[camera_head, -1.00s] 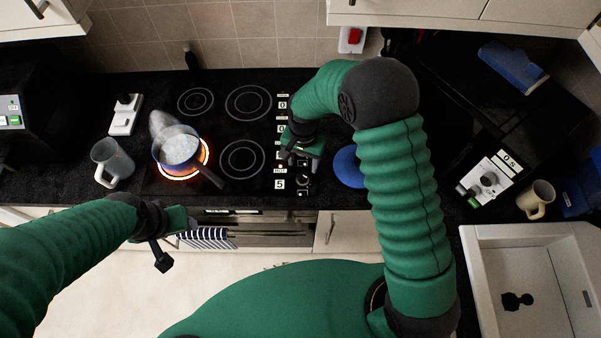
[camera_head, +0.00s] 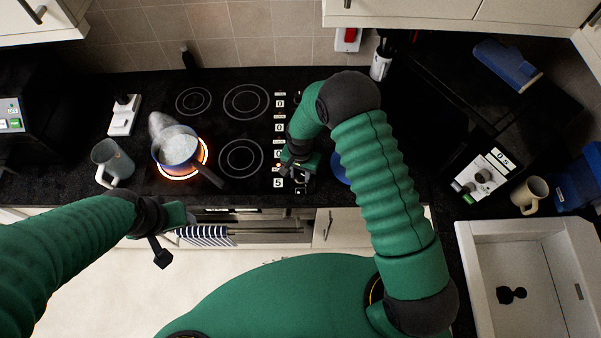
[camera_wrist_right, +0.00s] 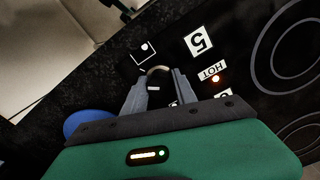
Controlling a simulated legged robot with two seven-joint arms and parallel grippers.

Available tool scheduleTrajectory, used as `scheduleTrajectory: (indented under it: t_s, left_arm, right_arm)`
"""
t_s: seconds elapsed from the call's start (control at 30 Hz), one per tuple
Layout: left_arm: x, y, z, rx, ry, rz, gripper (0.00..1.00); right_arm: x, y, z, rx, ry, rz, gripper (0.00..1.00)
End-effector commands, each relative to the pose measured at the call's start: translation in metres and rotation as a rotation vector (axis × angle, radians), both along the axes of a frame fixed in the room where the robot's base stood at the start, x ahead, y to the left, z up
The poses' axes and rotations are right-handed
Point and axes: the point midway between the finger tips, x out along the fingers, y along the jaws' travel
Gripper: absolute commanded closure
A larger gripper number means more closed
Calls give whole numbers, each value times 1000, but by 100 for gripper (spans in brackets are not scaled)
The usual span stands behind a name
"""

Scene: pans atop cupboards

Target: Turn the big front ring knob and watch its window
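In the head view this gripper (camera_head: 297,172) is over the front of the hob's control strip and hides most of the knob. The front window (camera_wrist_right: 201,41) reads 5; it also shows in the head view (camera_head: 278,183). My left gripper (camera_head: 170,235) hangs in front of the counter, its finger opening unclear.
A blue pan (camera_head: 178,147) with pale contents steams on the glowing front-left ring. A grey mug (camera_head: 112,160) stands left of it. The other hob windows read 0. A blue round thing (camera_wrist_right: 88,122) lies close beside my right gripper. A sink (camera_head: 520,275) is at right.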

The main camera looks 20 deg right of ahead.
Motion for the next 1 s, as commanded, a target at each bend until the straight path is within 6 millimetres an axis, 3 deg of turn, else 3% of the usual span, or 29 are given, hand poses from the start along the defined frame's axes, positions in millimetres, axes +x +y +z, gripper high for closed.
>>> scheduleTrajectory:
  t_s: [0.17,0.57,1.0]
  left_arm:
    - [0,0,0,0,0,0,45]
    - [0,0,-4,0,0,0,45]
    - [0,0,-22,0,0,0,45]
  right_arm:
    - [0,-1,0,-1,-1,0,100]
    - [0,0,0,0,-2,56,100]
    - [0,-1,-1,0,-3,389,100]
